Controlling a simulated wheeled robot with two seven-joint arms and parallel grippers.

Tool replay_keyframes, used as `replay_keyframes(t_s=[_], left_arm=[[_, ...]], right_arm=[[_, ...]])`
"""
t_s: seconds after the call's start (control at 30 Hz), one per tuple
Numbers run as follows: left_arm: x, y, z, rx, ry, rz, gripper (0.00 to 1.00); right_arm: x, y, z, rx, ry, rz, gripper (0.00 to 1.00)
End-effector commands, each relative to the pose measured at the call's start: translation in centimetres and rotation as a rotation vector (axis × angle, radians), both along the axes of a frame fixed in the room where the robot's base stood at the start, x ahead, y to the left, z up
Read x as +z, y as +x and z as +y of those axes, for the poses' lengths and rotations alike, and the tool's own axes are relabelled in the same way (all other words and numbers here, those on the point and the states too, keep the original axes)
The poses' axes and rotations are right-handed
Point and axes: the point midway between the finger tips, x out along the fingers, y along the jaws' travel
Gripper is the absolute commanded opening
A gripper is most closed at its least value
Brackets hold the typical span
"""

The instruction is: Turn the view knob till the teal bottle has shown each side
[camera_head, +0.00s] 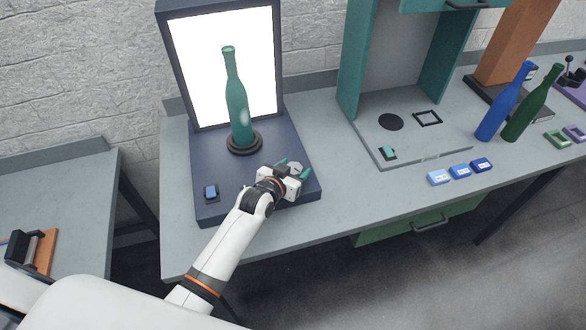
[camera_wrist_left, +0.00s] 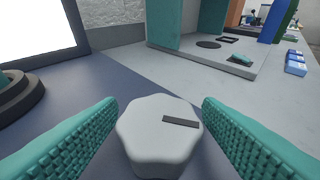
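The teal bottle (camera_head: 237,105) stands upright on a dark round spindle (camera_head: 245,143) in front of a bright white panel. The spindle's edge also shows in the left wrist view (camera_wrist_left: 18,98). The pale grey view knob (camera_wrist_left: 158,140) has a lobed rim and a dark bar mark on top that points to the right. My left gripper (camera_head: 293,168) is at the front right of the navy base. Its teal ribbed fingers are open on either side of the knob, with small gaps visible in the left wrist view. My right gripper is not in view.
A blue switch (camera_head: 211,191) sits at the base's front left. To the right are a teal-walled booth (camera_head: 415,155), several blue blocks (camera_head: 460,171), a blue bottle (camera_head: 503,105) and a green bottle (camera_head: 531,106). The grey table (camera_head: 350,200) is clear between base and booth.

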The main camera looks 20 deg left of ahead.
Motion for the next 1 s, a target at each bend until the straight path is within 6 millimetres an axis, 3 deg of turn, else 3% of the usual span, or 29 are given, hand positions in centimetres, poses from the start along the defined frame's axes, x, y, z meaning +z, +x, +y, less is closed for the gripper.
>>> replay_keyframes(t_s=[0.3, 0.47, 1.0], left_arm=[[0.0, -0.1, 0.0, 0.000, 0.001, 0.000, 0.64], [0.4, -1.2, 0.3, 0.000, 0.001, 0.000, 0.64], [4.0, -9.8, 1.9, 0.000, 0.001, 0.000, 0.64]], right_arm=[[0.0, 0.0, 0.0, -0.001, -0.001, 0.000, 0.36], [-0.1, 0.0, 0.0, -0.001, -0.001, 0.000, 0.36], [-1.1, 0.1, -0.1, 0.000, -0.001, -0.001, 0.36]])
